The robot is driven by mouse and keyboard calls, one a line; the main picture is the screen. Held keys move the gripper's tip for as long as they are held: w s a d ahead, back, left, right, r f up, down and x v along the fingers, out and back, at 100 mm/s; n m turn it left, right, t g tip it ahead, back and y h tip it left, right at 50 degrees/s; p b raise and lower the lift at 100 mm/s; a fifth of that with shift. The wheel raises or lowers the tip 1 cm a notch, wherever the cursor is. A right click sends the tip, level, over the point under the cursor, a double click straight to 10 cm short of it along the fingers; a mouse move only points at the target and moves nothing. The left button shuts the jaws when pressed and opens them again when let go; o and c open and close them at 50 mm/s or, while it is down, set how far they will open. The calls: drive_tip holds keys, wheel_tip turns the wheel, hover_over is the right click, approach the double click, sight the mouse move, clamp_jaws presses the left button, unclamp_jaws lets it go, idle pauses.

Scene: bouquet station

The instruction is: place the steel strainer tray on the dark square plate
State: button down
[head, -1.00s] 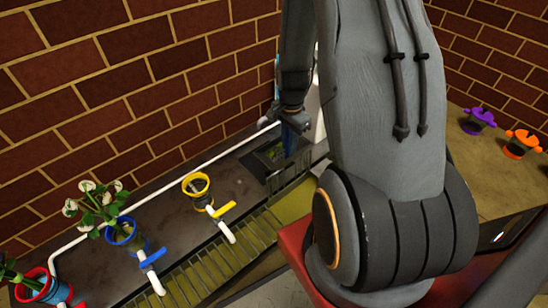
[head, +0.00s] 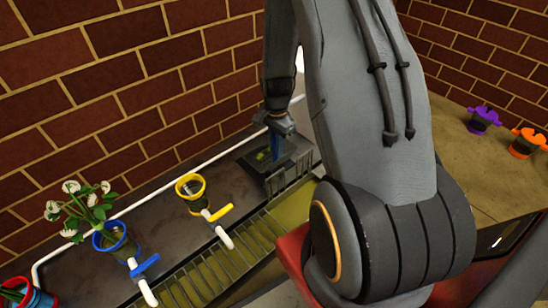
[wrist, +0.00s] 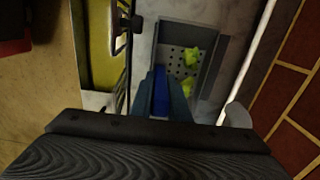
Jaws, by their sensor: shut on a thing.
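The steel strainer tray (wrist: 176,60) shows in the wrist view as a grey, perforated floor with raised dark walls. Yellow-green scraps lie in it. My gripper (wrist: 163,95) is at its near end, with its fingers shut on a blue part that appears to be the tray's handle. In the head view my gripper (head: 278,140) points down over the tray at the far end of the counter, partly behind my arm. I cannot make out the dark square plate apart from the tray, or tell whether the tray touches a surface.
A yellow-rimmed pot (head: 191,187) and a blue-rimmed pot (head: 112,238) with white flowers stand along the counter (head: 160,215). A slatted channel (head: 215,270) runs along its front. The brick wall is close behind. Purple (head: 483,120) and orange (head: 525,142) pots stand at right.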

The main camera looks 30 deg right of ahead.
sight(274, 155)
wheel_tip(274, 155, down, 4)
drive_tip(key=shift+w+f+b, duration=0.1)
drive_tip(key=shift+w+b, duration=0.05)
drive_tip(key=shift+b, duration=0.85)
drive_tip(key=shift+w+a+f+b, duration=0.15)
drive_tip(key=shift+w+b, duration=0.1)
drive_tip(key=shift+b, duration=0.15)
drive_tip(key=c, duration=1.7)
unclamp_jaws()
drive_tip(key=shift+f, duration=0.1)
